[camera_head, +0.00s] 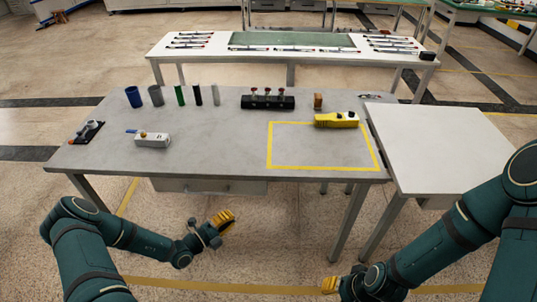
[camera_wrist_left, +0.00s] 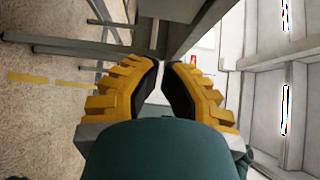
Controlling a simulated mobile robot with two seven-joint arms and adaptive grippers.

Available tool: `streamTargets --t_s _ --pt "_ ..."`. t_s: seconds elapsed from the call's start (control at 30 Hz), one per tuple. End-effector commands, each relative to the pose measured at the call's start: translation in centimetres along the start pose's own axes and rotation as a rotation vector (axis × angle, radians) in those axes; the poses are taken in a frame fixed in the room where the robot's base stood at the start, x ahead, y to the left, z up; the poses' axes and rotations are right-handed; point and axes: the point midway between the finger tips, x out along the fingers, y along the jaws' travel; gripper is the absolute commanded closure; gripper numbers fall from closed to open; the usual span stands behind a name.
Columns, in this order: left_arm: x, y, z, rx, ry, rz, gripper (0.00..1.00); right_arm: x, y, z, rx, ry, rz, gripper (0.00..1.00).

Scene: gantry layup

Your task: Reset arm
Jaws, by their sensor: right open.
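My left gripper (camera_head: 222,221) has yellow fingers and hangs in front of the grey table (camera_head: 225,160), below its top and apart from it. In the left wrist view, its two fingers (camera_wrist_left: 161,70) lean close together, with a narrow gap at the tips and nothing seen between them. How far they are apart is unclear. My right gripper (camera_head: 331,284) is low at the bottom of the head view, left of its forearm. It is open, with only a small yellow part showing and the rest hidden by the wrist.
The grey table holds several upright cylinders (camera_head: 180,95), a black block with knobs (camera_head: 267,102), a white device (camera_head: 152,139) and a yellow device (camera_head: 336,120) at a yellow outline (camera_head: 323,168). A side table (camera_head: 440,150) adjoins right. Floor before the table is clear.

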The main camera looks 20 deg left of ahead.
Motion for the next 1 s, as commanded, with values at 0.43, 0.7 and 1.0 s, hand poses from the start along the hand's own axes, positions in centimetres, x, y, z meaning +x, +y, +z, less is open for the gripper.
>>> streamTargets --t_s 0.43,0.7,1.0 --pt "1.6 -0.4 -13.0 0.455 0.576 0.112 1.00 0.0 0.0 0.0 0.000 0.000 0.000 0.59" --pt "-5.0 0.6 -23.2 1.438 1.455 -0.091 1.00 0.0 0.0 0.0 0.000 0.000 0.000 0.59" --pt "-6.2 -2.0 -22.9 -2.295 -1.773 0.760 1.00 0.0 0.0 0.0 0.000 0.000 0.000 0.59"
